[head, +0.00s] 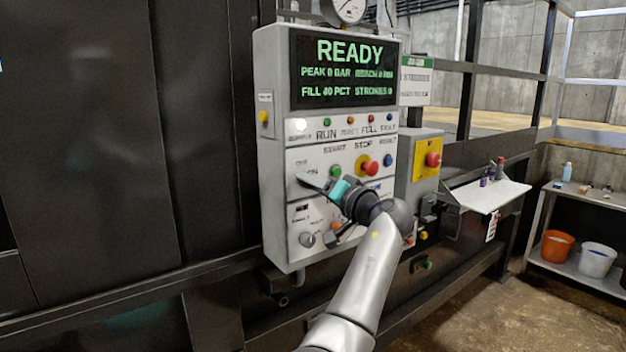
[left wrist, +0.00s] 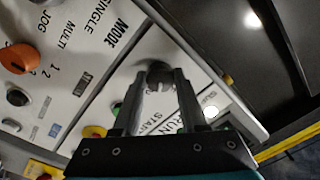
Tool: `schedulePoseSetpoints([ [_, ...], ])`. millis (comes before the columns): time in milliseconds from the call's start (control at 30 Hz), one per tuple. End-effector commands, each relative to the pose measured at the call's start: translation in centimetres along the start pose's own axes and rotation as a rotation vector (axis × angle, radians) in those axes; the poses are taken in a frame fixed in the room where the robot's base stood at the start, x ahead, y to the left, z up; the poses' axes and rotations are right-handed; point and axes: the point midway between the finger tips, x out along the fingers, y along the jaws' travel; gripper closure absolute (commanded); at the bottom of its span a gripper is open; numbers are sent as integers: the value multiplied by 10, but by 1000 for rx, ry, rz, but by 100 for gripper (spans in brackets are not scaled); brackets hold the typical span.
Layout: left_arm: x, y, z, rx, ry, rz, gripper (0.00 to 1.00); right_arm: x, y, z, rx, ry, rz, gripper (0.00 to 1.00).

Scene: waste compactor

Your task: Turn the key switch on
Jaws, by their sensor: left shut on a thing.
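The key switch (left wrist: 158,72) shows in the left wrist view as a small dark grey round piece on the white panel, between my fingertips. My left gripper (left wrist: 160,82) is shut on it. In the head view my left gripper (head: 307,180) reaches the left side of the control panel (head: 276,90), by the small OFF and ON labels. There its fingertips cover most of the key switch, and I cannot tell its turned position. The display (head: 345,72) reads READY in green, and a white lamp (head: 300,125) glows below it. My right gripper is not in view.
A green button (head: 334,171), a red stop button (head: 370,167) and a blue button (head: 388,160) sit close to my gripper. A grey knob (head: 306,240) is below. A yellow emergency-stop box (head: 426,157) and a white shelf (head: 490,195) are to the right.

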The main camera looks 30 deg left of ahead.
Motion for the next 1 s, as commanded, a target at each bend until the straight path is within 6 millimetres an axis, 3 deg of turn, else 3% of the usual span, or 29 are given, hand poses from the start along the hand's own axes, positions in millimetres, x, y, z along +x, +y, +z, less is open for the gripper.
schedulePoseSetpoints([
  [300, 0, -2, -2, 133, 6, -2, 100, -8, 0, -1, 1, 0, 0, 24],
  [867, 0, -1, -1, 165, 8, -3, 100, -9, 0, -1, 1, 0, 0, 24],
  [900, 0, -1, -1, 165, 8, -3, 56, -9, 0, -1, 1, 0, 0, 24],
  [1000, 0, -1, -1, 164, 8, -2, 45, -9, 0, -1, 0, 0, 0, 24],
])
